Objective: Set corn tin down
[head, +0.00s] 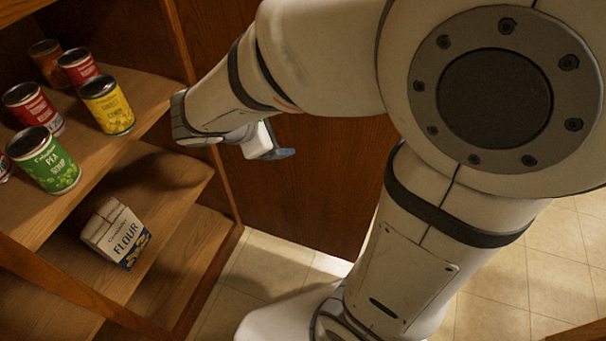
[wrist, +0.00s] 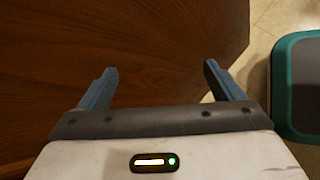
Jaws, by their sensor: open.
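The yellow corn tin (head: 107,106) stands upright on the upper wooden shelf (head: 150,92) in the head view, near the shelf's right edge. My gripper (head: 284,153) is to the right of the shelf and apart from the tin, in front of a dark wood panel. In the wrist view my gripper (wrist: 158,82) has its two blue fingers spread wide with nothing between them. The tin is not in the wrist view. In the head view the fingers are small and partly hidden by the gripper's body.
A green pea soup tin (head: 45,160), a red tin (head: 33,107) and other tins (head: 77,66) share the upper shelf. A flour box (head: 117,232) stands on the shelf below. Dark wood (wrist: 150,40) and a teal-edged dark object (wrist: 300,85) show in the wrist view.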

